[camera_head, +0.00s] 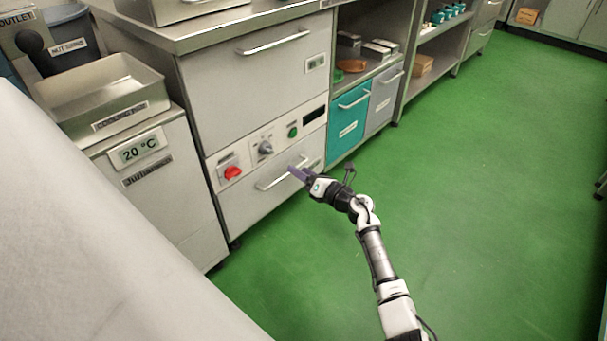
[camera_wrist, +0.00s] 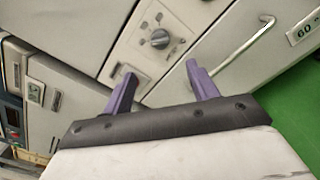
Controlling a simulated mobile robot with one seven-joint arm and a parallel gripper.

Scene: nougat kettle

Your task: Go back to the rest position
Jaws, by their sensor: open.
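My gripper (camera_head: 298,174) has purple fingers and reaches out in front of the lower drawer of the grey cabinet in the head view. In the wrist view my gripper (camera_wrist: 158,84) is open, with its two fingers apart and nothing between them. The bar handle (camera_head: 283,174) of the lower drawer is close to the fingertips in the head view; I cannot tell whether they touch. In the wrist view a bar handle (camera_wrist: 243,48) shows to the right of the right finger.
A control panel with a red button (camera_head: 232,173), a grey knob (camera_head: 265,148) and a green button (camera_head: 292,132) sits above the drawer. A cooling unit (camera_head: 160,190) with a metal basin stands at left. The green floor (camera_head: 480,180) at right is clear.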

